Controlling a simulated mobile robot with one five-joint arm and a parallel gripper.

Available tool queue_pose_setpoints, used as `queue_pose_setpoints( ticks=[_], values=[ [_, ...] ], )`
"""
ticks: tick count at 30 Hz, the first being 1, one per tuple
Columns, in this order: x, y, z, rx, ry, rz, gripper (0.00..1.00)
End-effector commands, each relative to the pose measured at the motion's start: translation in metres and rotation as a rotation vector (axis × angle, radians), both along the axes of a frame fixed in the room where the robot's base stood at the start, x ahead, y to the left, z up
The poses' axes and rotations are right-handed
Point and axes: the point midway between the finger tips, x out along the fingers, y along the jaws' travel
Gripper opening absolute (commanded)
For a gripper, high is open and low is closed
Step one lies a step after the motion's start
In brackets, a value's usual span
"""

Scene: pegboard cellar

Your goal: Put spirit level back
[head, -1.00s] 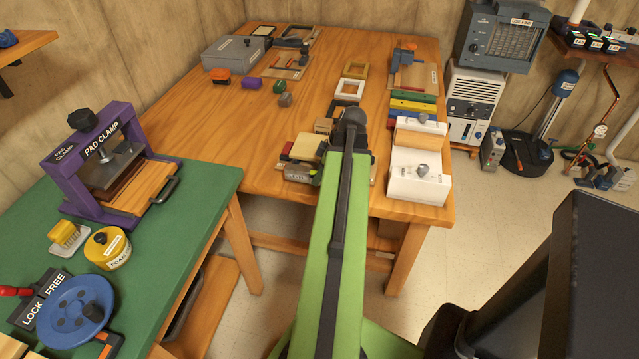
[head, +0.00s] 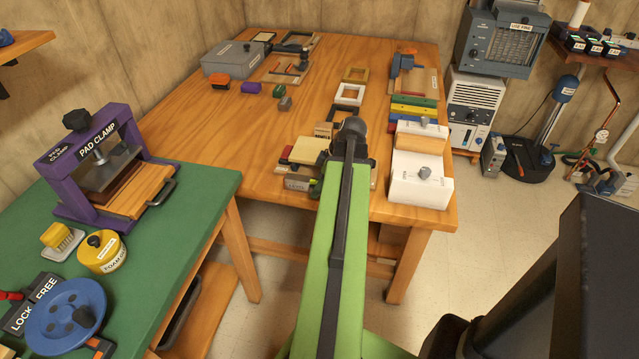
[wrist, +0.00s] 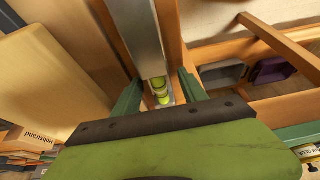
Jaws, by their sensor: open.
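The spirit level (wrist: 141,37) shows in the wrist view as a long silver-grey bar with a yellow-green vial near its lower end. My gripper (wrist: 160,90) is open, with one green finger on each side of the vial end. The bar lies between the fingers in the picture; I cannot tell how deep it sits or whether a finger touches it. In the head view my green arm reaches over the near edge of the wooden table (head: 200,115), and the gripper's fingers are hidden there. I cannot make out the level for sure in that view.
White boxes (head: 420,188) stand just right of my arm, with coloured bars (head: 412,112) behind. A pale block (head: 307,150) and small items sit close at its left. The table's left middle is clear. A green bench with a purple pad clamp (head: 70,205) is at left.

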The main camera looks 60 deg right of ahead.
Motion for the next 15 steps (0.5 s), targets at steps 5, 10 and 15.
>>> queue_pose_setpoints(
  ticks=[5, 10, 15],
  values=[
    [-0.003, -0.001, 0.017, 0.000, 0.000, 0.000, 0.50],
    [-0.015, -0.005, 0.050, 0.001, 0.000, -0.002, 0.50],
    [-0.029, -0.009, 0.089, 0.000, 0.000, -0.002, 0.50]
  ],
)
